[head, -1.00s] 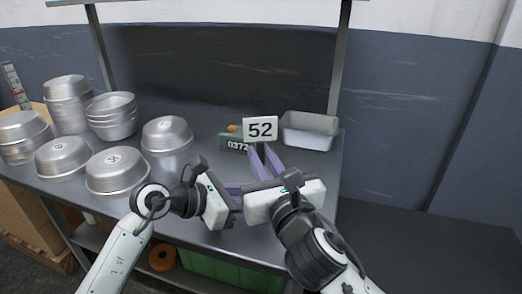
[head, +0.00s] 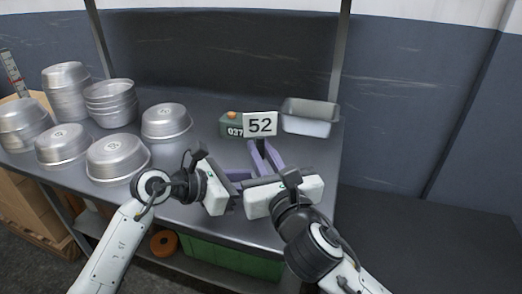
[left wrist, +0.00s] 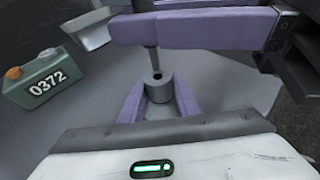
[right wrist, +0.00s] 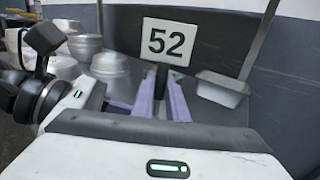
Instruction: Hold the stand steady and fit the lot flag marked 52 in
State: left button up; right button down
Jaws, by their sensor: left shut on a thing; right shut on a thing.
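The flag marked 52 (head: 260,124) is a white plate upright on a dark post, and it also shows in the right wrist view (right wrist: 166,41). My right gripper (right wrist: 161,97) is shut on its post with purple fingers. In the left wrist view the post (left wrist: 151,60) hangs down towards the stand (left wrist: 159,93), a small grey cylinder with a hole on top. The post's lower end is at or just above the hole; I cannot tell whether it is inside. My left gripper (left wrist: 160,84) is shut on the stand, one purple finger each side, at the bench top.
A green container labelled 0372 (left wrist: 40,80) stands behind the flag, with a metal loaf pan (head: 310,118) to its right. Several round metal pans (head: 118,158) stand on the bench's left. The bench (head: 200,155) is bare between these pans and the container.

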pick_arm(q)
jog(key=shift+s+f, duration=0.1)
jog(key=shift+f, duration=0.25)
pick_arm(e)
jog(key=shift+f, duration=2.05)
dwell(0.9)
jog(key=c, duration=1.7)
grip_release()
jog(key=shift+o, duration=0.2)
jog(key=v, duration=1.2)
pick_arm(q)
jog(key=o, duration=1.2)
jog(key=shift+a, duration=0.1)
jog(key=shift+a+r, duration=0.1)
jog(key=shift+a, duration=0.1)
jog(key=v, duration=1.1)
jog(key=shift+s+a+r, duration=0.1)
jog(key=shift+s+r, duration=0.05)
jog(key=shift+r, duration=0.25)
jog(key=shift+s, duration=0.1)
pick_arm(e)
jog(key=shift+s, duration=0.1)
